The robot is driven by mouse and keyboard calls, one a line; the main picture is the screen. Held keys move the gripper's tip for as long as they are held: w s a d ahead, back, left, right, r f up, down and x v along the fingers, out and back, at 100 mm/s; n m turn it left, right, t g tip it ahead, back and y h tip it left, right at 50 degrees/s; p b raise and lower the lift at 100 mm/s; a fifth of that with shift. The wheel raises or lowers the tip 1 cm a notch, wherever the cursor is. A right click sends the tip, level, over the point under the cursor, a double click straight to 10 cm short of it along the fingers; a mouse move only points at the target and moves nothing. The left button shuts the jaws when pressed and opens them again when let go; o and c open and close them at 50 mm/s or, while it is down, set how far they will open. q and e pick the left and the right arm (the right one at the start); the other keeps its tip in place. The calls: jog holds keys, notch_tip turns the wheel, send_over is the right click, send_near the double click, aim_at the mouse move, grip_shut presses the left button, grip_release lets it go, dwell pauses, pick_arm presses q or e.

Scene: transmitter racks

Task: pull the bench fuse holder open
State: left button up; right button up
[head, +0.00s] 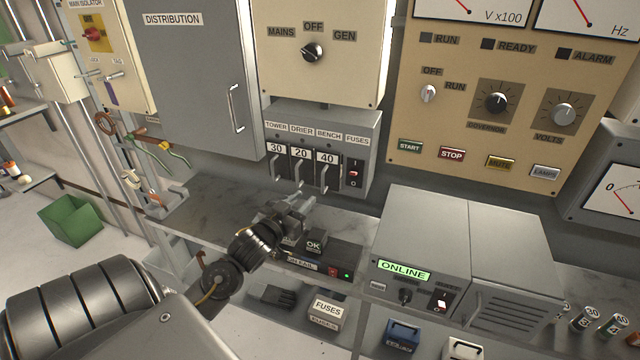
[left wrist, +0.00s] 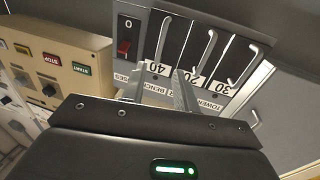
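The bench fuse holder (head: 327,172) is the dark slot marked 40 under the BENCH label, third from the left in the grey fuse box (head: 362,135). It has a pale metal handle and looks closed, level with its neighbours. It also shows in the left wrist view (left wrist: 172,46), where the box appears upside down. My left gripper (head: 304,204) is below and in front of the fuse box, apart from the handles. Its two fingers (left wrist: 160,88) are spread with nothing between them, near the 40 and 20 labels in the wrist view. My right gripper is not in view.
The tower holder (head: 277,164) and drier holder (head: 300,168) sit left of the bench one, with similar handles. A red switch (head: 354,174) is just right. The grey ONLINE unit (head: 425,238) and a small OK device (head: 315,243) stand on the worktop below.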

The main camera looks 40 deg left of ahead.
aim_at(322, 182)
pick_arm(q)
jog(key=w, duration=0.3)
jog(key=w+p, duration=0.1)
jog(key=w, duration=0.2)
jog(key=w+a+p, duration=0.1)
jog(key=w, duration=0.2)
jog(key=shift+s+a, duration=0.1)
jog(key=shift+c, duration=0.3)
grip_shut()
